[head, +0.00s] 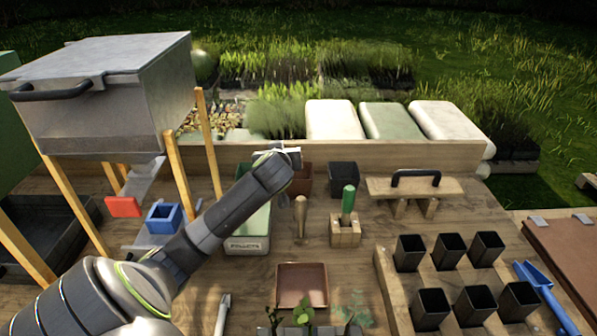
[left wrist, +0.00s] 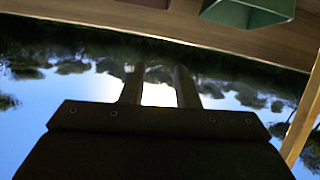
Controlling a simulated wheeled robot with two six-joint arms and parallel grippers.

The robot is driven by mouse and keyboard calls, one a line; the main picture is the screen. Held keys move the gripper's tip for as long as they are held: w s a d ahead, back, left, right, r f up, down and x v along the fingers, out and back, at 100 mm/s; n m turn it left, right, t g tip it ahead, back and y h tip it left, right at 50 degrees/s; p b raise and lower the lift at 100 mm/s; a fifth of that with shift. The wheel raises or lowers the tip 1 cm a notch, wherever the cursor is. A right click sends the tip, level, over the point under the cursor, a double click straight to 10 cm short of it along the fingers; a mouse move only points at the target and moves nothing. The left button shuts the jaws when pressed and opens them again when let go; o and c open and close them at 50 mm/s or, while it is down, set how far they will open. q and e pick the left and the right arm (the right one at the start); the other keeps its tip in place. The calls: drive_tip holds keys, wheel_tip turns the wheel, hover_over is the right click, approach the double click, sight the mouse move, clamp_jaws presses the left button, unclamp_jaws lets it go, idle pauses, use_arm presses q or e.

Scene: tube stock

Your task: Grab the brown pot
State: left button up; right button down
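The brown pot (head: 303,183) is a small square reddish-brown pot on the wooden bench, near the back board and left of a black pot. Part of it is hidden behind my left arm's end. My left gripper (head: 292,155) is in front of and above it in the head view. In the left wrist view its two fingers (left wrist: 158,85) stand apart with bright sky between them, so it is open and empty. I cannot make out the brown pot for sure in that view. My right gripper is not in view.
A green planter (head: 250,240) stands beside my left arm; a green container (left wrist: 250,10) shows in the wrist view. A black pot (head: 343,178), a wooden dibber (head: 300,215) and a green-handled tool in a block (head: 345,232) stand close by. A brown tray (head: 302,285) lies in front.

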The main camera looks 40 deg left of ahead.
sight(298, 181)
use_arm(q)
wheel_tip(298, 181, down, 8)
drive_tip(key=r, duration=0.1)
drive_tip(key=shift+f+p+x, duration=0.1)
drive_tip(key=shift+p+x, duration=0.2)
drive_tip(key=shift+x, duration=1.5)
drive_tip(key=shift+f+p+x, duration=0.15)
drive_tip(key=shift+p+x, duration=0.1)
drive_tip(key=shift+x, duration=1.55)
drive_tip(key=shift+s, duration=0.1)
clamp_jaws()
